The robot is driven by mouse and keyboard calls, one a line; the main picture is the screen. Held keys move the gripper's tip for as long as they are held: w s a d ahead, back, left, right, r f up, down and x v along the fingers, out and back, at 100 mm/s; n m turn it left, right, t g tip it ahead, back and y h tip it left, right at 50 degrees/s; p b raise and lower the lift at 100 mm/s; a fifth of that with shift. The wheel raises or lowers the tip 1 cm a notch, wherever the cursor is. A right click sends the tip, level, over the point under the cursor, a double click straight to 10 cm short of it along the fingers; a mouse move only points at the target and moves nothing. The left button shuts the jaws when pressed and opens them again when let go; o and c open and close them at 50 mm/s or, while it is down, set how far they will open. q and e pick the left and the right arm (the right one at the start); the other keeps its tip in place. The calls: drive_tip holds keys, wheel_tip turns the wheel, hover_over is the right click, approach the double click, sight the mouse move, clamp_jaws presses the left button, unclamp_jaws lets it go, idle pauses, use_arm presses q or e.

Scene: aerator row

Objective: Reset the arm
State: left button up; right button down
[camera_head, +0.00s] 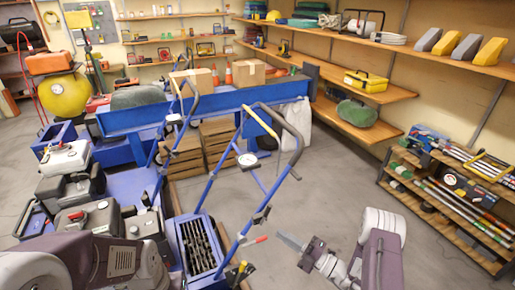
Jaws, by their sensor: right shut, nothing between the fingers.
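My right gripper (289,241) is at the lower middle of the head view, at the end of my white and purple right arm from the bottom right. Its fingers are shut with nothing between them and point left, toward a red-tipped lever on the blue aerator (200,245). I cannot tell whether they touch it. Part of my left arm shows at the bottom left, in front of the machines; its gripper is not in view. The aerator has a tined blue box and a tall blue handle (238,150) rising up and right.
More engine-powered machines (70,175) stand in a row at the left. A blue bench (215,108) with boxes and orange cones is behind. Wooden shelves (350,75) line the right wall. A low rack (440,215) of tools stands at the right. Grey floor between is clear.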

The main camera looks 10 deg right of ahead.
drive_tip(key=a+r+n+g+y, duration=0.45)
drive_tip(key=a+r+n, duration=0.3)
drive_tip(key=r, duration=0.45)
drive_tip(key=s+a+r+n+g+h, duration=0.1)
drive_tip(key=s+a+n+g+h, duration=0.25)
drive_tip(key=s+n+g, duration=0.45)
drive_tip(key=s+a+r+n+g+h, duration=0.1)
drive_tip(key=s+a+n+g+h, duration=0.35)
drive_tip(key=s, duration=0.45)
drive_tip(key=s+d+f+n+h, duration=0.4)
drive_tip(key=s+d+f+n, duration=0.25)
drive_tip(key=n, duration=0.45)
drive_tip(key=w+d+f+n+t+h, duration=0.2)
drive_tip(key=d+n+h, duration=0.1)
drive_tip(key=d+n, duration=0.35)
drive_tip(key=w+d+f+n+t+h, duration=0.2)
drive_tip(key=d+n+t+h, duration=0.15)
drive_tip(key=d+n, duration=0.35)
wheel_tip(320, 180, up, 19)
drive_tip(key=a+n+p, duration=0.1)
drive_tip(key=n+p, duration=0.1)
drive_tip(key=p, duration=1.7)
drive_tip(key=shift+w+a, duration=0.25)
drive_tip(key=shift+w, duration=0.15)
